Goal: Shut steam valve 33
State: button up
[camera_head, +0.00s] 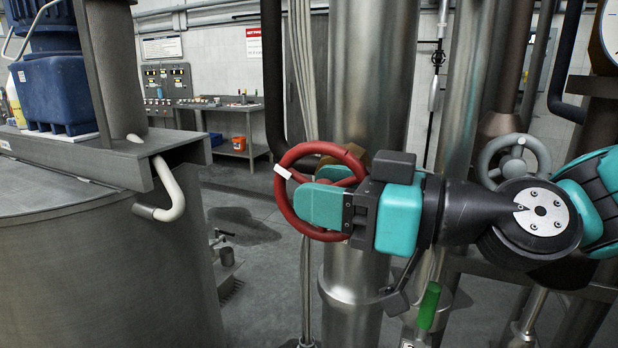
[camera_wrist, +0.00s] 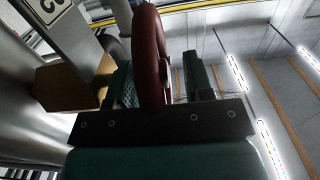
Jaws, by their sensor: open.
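A red handwheel (camera_head: 283,208) with a white mark on its rim sits on a vertical steel pipe in the head view. My gripper (camera_head: 318,204) reaches it from the right, with a teal finger across the wheel. In the wrist view the red rim (camera_wrist: 149,45) stands between the two fingers of my gripper (camera_wrist: 158,75), which are apart. A gap shows between the rim and the right finger. The rim is close to the left finger; I cannot tell if they touch. A brass-coloured valve body (camera_wrist: 70,88) lies left of the fingers. A number plate (camera_wrist: 48,10) is partly cut off.
A grey handwheel (camera_head: 513,160) is behind my arm at the right. A steel tank (camera_head: 90,265) with a bent pipe (camera_head: 168,190) stands at the left. Vertical pipes crowd the right side. Open floor leads to a workbench (camera_head: 225,148) at the back.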

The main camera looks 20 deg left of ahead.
grip_shut()
jog(key=f+b, duration=0.1)
jog(key=b, duration=0.2)
jog(key=shift+y, duration=0.3)
jog(key=b, duration=0.3)
jog(key=shift+y, duration=0.4)
jog(key=y+b, duration=0.1)
jog(key=b, duration=0.3)
jog(key=shift+r+y+b, duration=0.4)
jog(key=shift+b, duration=0.35)
jog(key=shift+r, duration=0.1)
